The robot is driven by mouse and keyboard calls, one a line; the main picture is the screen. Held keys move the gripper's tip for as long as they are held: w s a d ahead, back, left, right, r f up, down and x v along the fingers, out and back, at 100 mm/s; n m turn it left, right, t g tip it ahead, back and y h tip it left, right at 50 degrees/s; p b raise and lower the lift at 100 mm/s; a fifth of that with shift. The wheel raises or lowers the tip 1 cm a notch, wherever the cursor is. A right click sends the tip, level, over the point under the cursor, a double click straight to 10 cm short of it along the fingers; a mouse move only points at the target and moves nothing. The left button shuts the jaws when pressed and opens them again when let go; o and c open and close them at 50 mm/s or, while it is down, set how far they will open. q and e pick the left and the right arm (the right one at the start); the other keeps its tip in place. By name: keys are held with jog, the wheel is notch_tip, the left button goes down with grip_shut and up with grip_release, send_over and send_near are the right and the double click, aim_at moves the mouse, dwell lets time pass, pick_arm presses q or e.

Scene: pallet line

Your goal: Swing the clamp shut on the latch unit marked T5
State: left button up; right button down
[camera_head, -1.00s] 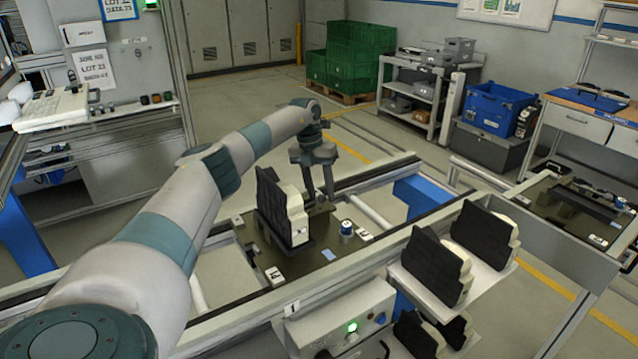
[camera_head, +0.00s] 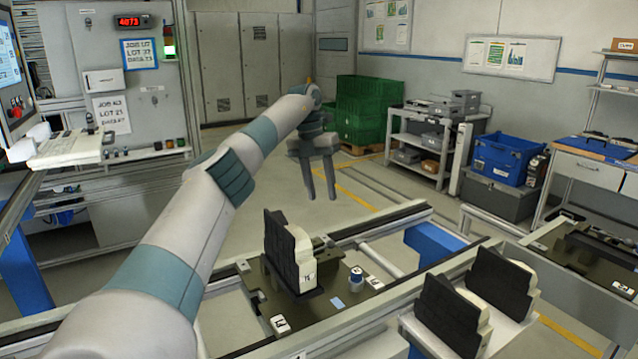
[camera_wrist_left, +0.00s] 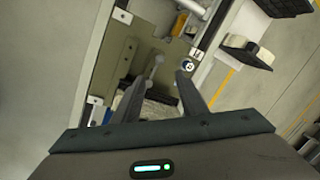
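My left gripper (camera_head: 321,196) is open and empty, hanging fingers down above and behind a black-and-white block-shaped unit (camera_head: 280,252). The unit stands upright on an olive plate (camera_head: 350,305) on the line. A small mark shows low on its side, too small to read surely as T5. A blue-and-white round knob (camera_head: 356,278) sits on the plate to its right. In the left wrist view, the spread fingers (camera_wrist_left: 160,92) are over the plate (camera_wrist_left: 118,62), with the knob (camera_wrist_left: 187,66) beyond the right finger. My right gripper is out of view.
More black-and-white units (camera_head: 455,318) stand on a pale shelf at the right front. Line rails run along the plate's sides. Another plate with a dark fixture (camera_head: 585,250) lies at the far right. Green crates (camera_head: 372,110) and a blue bin (camera_head: 503,158) stand behind, with clear floor before them.

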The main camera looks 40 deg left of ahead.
pick_arm(q)
jog(key=r, duration=0.3)
jog(key=shift+s+a, duration=0.1)
jog(key=shift+a, duration=0.2)
dwell(0.4)
